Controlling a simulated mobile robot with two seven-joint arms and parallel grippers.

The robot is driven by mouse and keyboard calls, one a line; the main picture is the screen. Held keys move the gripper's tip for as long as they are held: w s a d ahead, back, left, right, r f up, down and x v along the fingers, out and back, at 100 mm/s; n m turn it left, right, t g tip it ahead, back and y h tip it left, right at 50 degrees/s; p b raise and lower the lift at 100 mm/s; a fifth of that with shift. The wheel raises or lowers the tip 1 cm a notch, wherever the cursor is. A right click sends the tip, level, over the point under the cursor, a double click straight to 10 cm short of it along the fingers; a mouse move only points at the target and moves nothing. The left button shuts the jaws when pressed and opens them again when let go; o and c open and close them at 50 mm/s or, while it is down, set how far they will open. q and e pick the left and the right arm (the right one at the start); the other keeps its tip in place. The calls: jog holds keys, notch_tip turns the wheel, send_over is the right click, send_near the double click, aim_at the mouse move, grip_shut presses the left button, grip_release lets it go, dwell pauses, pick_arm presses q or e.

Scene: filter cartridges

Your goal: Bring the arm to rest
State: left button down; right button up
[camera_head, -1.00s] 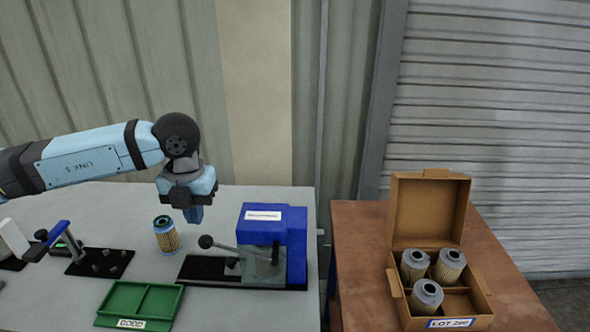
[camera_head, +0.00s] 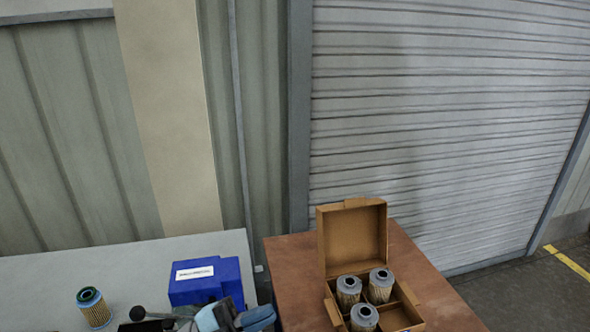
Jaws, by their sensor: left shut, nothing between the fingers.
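My left gripper (camera_head: 236,318) shows at the bottom edge, in front of the blue press-like device (camera_head: 205,280), partly cut off by the frame. It is shut and holds nothing. The rest of the left arm is outside the view. A filter cartridge (camera_head: 94,308) with a blue top stands upright on the grey table to the left, apart from the gripper. My right gripper is not in view.
An open cardboard box (camera_head: 352,240) with three filter cartridges, one of them here (camera_head: 380,286), stands on the brown table (camera_head: 290,270). The grey table (camera_head: 130,262) is clear at the back left. A black lever knob (camera_head: 137,313) is close to the gripper.

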pick_arm(q)
jog(key=a+f+n+t+y+p, duration=0.2)
jog(key=a+f+n+t+y, duration=0.6)
jog(key=f+n+t+y, duration=0.65)
jog(key=s+a+f+n+g+y, duration=0.2)
jog(key=s+a+f+n+g, duration=0.1)
jog(key=s+f, duration=0.3)
jog(key=s+a+f+n+g+y+p, duration=0.1)
jog(key=s+a+f+n+g, duration=0.2)
jog(key=s+f+g, duration=0.3)
jog(key=shift+s+a+f+n+y, duration=0.15)
jog(key=shift+s+f+n+y, duration=0.25)
jog(key=shift+n, duration=0.45)
